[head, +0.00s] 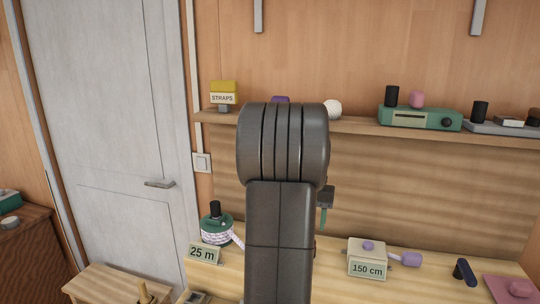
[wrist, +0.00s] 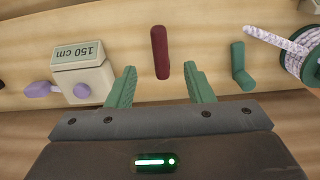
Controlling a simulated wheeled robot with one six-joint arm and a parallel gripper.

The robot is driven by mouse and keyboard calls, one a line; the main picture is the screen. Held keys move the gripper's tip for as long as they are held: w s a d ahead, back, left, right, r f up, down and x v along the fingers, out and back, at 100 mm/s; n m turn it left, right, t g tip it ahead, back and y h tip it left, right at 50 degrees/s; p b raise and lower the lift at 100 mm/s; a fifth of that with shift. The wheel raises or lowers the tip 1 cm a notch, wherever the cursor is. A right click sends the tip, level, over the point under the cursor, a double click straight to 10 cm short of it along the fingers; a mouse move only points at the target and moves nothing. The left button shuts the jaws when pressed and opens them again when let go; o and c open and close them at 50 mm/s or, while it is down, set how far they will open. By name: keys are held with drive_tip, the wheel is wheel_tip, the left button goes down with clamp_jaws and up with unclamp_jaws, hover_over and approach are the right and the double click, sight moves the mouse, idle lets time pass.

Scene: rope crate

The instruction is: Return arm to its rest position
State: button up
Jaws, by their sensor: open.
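My gripper (wrist: 161,75) is open, with its two green fingers apart and nothing between them in the wrist view. In the head view my dark arm stands upright in the middle and hides most of the gripper; one green finger (head: 323,218) shows at its right. In the wrist view, which looks upside down, a dark red bar (wrist: 160,52) lies on the bench beyond the fingertips. The bar is hidden in the head view.
The wooden bench (head: 435,285) holds a rope reel (head: 215,228) with a "25 m" sign (head: 205,255) and a "150 cm" box (head: 367,262). A shelf (head: 360,127) with a green device (head: 420,118) runs behind my arm. A grey door (head: 105,130) is at left.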

wheel_tip(320, 180, down, 10)
drive_tip(key=shift+f+p, duration=0.25)
drive_tip(key=shift+p, duration=0.25)
drive_tip(key=shift+d+f, duration=0.15)
drive_tip(key=shift+f, duration=0.15)
drive_tip(key=shift+d+n, duration=0.25)
drive_tip(key=shift+n, duration=0.4)
drive_tip(key=shift+d+n, duration=0.25)
drive_tip(key=shift+n, duration=0.4)
